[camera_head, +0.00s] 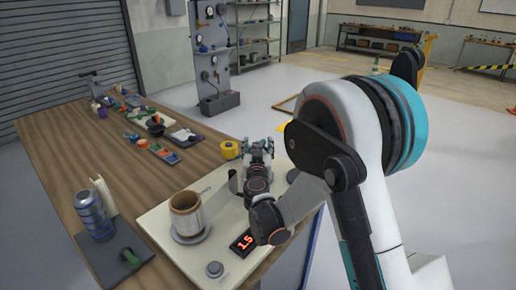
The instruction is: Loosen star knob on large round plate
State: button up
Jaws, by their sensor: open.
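My gripper (259,146) is open near the far right edge of a cream board (155,222) on the wooden bench. It looks empty, though my wrist hides part of the area below it. A tan roll (187,203) stands upright on a grey round plate (190,238) on the board, left of my wrist and apart from it. A small grey round knob (214,269) sits at the board's near edge. I cannot make out a star shape on any knob. My arm may hide more of the board's right side.
A black display (243,243) shows 1.5 in red, close to my forearm. A yellow round object (230,150) sits left of my gripper. A blue cylinder (93,215) and a green-handled tool (130,258) are on a dark mat at left. Several tools lie farther back.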

jog(key=shift+w, duration=0.45)
jog(key=c, duration=1.1)
